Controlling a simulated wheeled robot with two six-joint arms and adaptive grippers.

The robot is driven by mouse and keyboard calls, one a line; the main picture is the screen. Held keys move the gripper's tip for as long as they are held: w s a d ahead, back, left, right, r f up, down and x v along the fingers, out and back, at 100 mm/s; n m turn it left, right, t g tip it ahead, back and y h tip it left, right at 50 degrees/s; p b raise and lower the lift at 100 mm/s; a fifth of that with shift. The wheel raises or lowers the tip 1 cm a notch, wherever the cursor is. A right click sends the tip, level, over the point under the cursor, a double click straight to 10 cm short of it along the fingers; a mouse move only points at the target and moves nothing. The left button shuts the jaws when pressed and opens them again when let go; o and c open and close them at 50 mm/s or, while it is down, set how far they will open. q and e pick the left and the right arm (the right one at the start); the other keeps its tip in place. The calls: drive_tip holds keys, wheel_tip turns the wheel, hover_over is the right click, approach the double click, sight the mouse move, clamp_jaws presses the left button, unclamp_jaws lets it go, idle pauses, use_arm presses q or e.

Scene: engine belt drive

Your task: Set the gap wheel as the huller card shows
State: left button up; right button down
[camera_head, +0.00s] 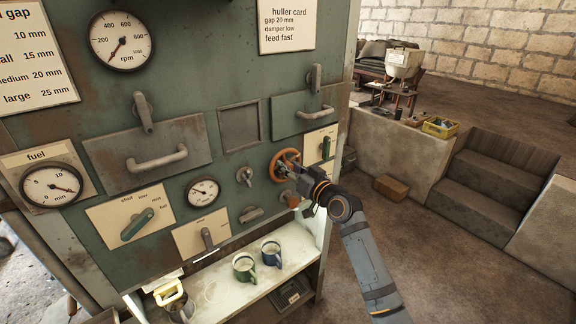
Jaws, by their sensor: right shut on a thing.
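The huller card (288,25) hangs at the top of the green panel and reads gap 20 mm, damper low, feed fast. A gap chart (32,60) at the upper left lists sizes, with medium at 20 mm and large at 25 mm. The gap wheel appears to be the small orange-brown handwheel (278,171) at the panel's right side. My right gripper (291,171) is shut on the wheel's right rim, covering part of it. A small round gauge (203,191) sits left of the wheel; its numbers are too small to read. My left gripper is not in view.
The panel (190,80) also bears an rpm dial (121,40), a fuel dial (51,186), levers and handled doors. Two mugs (244,267) (271,252) stand on the shelf below.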

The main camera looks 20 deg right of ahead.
drive_tip(key=m+p, duration=0.1)
drive_tip(key=m, duration=0.2)
drive_tip(key=shift+d+f+m+p, duration=0.1)
drive_tip(key=shift+m+p, duration=0.5)
drive_tip(key=shift+m, duration=0.7)
drive_tip(key=c, duration=1.3)
unclamp_jaws()
